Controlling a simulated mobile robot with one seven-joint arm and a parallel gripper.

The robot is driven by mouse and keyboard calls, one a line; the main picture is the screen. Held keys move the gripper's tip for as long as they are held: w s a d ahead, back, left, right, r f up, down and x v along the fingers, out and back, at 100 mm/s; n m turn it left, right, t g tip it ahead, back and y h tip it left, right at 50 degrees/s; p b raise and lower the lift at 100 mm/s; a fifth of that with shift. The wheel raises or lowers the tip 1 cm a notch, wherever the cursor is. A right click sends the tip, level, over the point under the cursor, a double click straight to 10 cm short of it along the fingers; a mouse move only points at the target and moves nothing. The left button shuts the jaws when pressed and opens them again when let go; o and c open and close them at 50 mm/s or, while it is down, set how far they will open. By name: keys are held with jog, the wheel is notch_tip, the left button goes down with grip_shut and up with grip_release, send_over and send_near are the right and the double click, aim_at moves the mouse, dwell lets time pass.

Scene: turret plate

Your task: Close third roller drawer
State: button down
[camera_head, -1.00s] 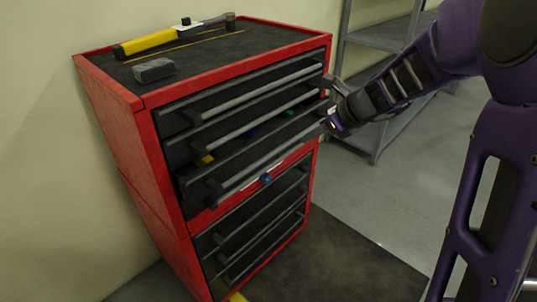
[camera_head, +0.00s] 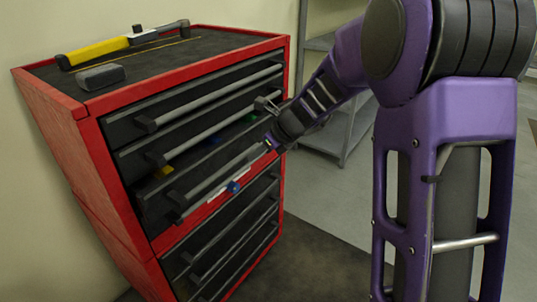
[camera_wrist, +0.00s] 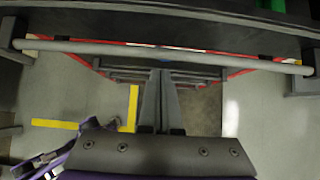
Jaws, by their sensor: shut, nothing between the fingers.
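The red and black roller cabinet (camera_head: 55,135) stands on the left in the head view. Its third drawer (camera_head: 215,165) is pulled partly out, and small yellow, blue and green items show inside. The drawer's long grey bar handle (camera_head: 222,175) runs across its front. In the wrist view the same kind of bar (camera_wrist: 100,48) crosses the top. My gripper (camera_wrist: 160,75) is shut and empty, its fingertips close to the middle of that bar; I cannot tell whether they touch. In the head view my wrist is near the drawer's right end, and the fingertips are hard to make out.
The lower drawers (camera_head: 225,250) look shut. A grey shelf (camera_head: 335,140) stands behind my arm. Grey floor and a dark mat (camera_head: 305,265) lie in front.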

aim_at(233, 152)
jog(key=shift+w+a+f, duration=0.15)
jog(key=shift+w+a, duration=0.25)
jog(key=shift+a, duration=0.05)
jog(key=w+a+p, duration=0.1)
jog(key=p, duration=0.1)
jog(key=w+a+p, duration=0.1)
jog(key=a+p, duration=0.1)
jog(key=shift+w+a+r, duration=0.2)
jog(key=shift+w+a, duration=0.1)
jog(key=shift+w, duration=0.05)
jog(key=shift+w+a+f, duration=0.15)
jog(key=shift+w+a, duration=0.05)
jog(key=shift+a, duration=0.05)
